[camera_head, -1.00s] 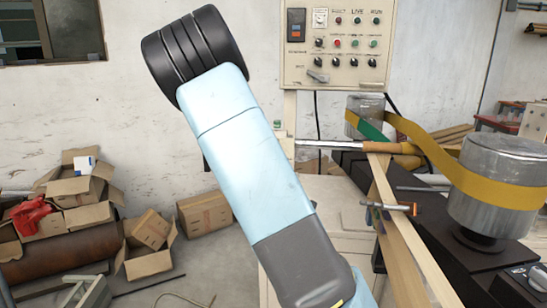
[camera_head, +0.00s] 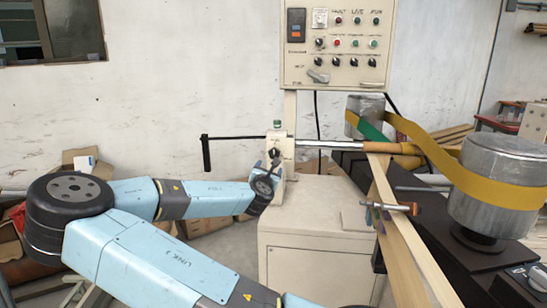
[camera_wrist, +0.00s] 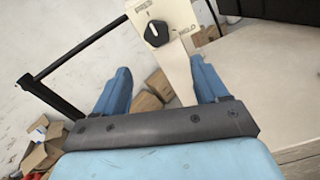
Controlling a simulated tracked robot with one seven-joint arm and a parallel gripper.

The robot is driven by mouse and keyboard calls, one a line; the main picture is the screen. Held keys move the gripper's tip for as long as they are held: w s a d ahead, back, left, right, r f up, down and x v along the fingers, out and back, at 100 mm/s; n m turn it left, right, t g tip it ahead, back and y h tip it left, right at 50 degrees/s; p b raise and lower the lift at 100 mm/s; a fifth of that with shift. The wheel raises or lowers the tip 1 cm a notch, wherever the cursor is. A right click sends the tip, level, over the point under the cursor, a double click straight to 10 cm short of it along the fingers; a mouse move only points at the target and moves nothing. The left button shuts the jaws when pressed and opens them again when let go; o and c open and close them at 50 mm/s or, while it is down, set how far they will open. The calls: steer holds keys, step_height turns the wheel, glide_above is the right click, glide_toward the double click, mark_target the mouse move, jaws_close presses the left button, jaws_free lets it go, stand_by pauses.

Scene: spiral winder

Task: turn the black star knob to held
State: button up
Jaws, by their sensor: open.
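The black star knob (camera_wrist: 157,33) sits on a cream upright plate (camera_wrist: 178,58) in the wrist view. Small labels, seemingly FREE and HELD, stand above it and to its right. A white mark on the knob seems to point up toward the FREE side. My gripper (camera_wrist: 162,80) is open and empty, its blue fingers spread to either side below the knob and apart from it. In the head view the knob (camera_head: 274,153) shows small and dark on the bracket, with my gripper (camera_head: 270,174) just below it and partly hiding the bracket.
A black crank handle (camera_head: 207,153) sticks out left of the bracket; it also crosses the wrist view's left side (camera_wrist: 62,68). A cream cabinet (camera_head: 318,245) stands below. A control panel (camera_head: 337,45) is above. Yellow belt and drums (camera_head: 495,190) lie right.

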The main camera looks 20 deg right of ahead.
mark_target(273, 155)
steer(key=x, duration=1.3)
steer(key=shift+w+r, duration=0.25)
steer(key=shift+w, duration=0.2)
steer(key=shift+c, duration=0.5)
steer(key=c, duration=1)
steer(key=shift+o, duration=0.2)
